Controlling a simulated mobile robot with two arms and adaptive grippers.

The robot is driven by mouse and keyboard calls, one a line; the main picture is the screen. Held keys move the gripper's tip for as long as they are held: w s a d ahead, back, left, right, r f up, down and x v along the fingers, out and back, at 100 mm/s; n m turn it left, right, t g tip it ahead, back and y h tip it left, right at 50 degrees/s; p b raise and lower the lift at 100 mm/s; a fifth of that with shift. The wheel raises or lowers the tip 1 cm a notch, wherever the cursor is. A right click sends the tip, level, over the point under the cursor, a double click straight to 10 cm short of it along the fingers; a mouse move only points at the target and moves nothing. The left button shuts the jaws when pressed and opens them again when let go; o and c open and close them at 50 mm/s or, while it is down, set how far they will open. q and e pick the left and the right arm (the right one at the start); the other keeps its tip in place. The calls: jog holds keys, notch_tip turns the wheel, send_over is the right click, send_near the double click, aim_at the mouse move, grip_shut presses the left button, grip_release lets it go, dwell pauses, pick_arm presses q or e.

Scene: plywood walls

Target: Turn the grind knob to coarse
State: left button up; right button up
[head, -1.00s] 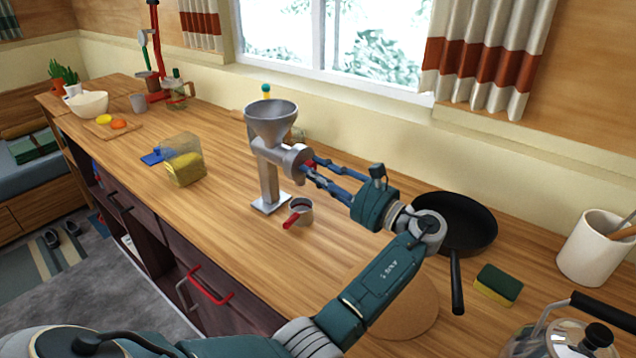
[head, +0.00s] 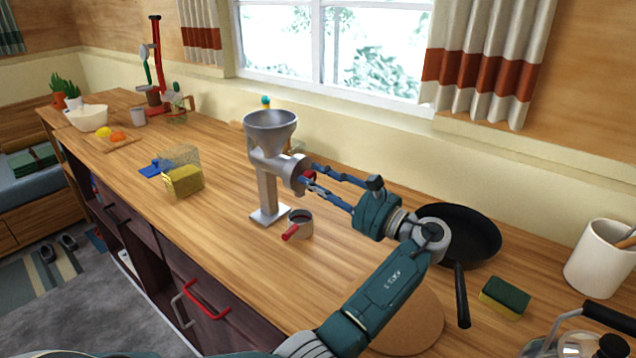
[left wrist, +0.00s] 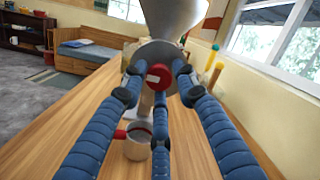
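The grey metal grinder (head: 268,170), with a funnel hopper on top, stands upright on the wooden counter. Its red knob (head: 308,176) is on the round front face, and the knob shows in the middle of the left wrist view (left wrist: 159,75). My left gripper (head: 309,177) is at the knob. My right gripper is not in view.
A small metal cup with a red handle (head: 299,224) stands below the grinder's front. A black pan (head: 468,236), a sponge (head: 504,297) and a white utensil pot (head: 597,258) are to the right.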

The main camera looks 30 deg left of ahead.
pick_arm(q)
jog(key=shift+o, duration=1.2)
jog(key=shift+a+r, duration=0.1)
jog(key=shift+r, duration=0.05)
jog(key=shift+d+f, duration=0.2)
jog(key=shift+d, duration=0.05)
jog(key=s+d+f, duration=0.1)
jog(key=d, duration=1)
jog(key=shift+d, duration=0.2)
jog(key=shift+f, duration=0.15)
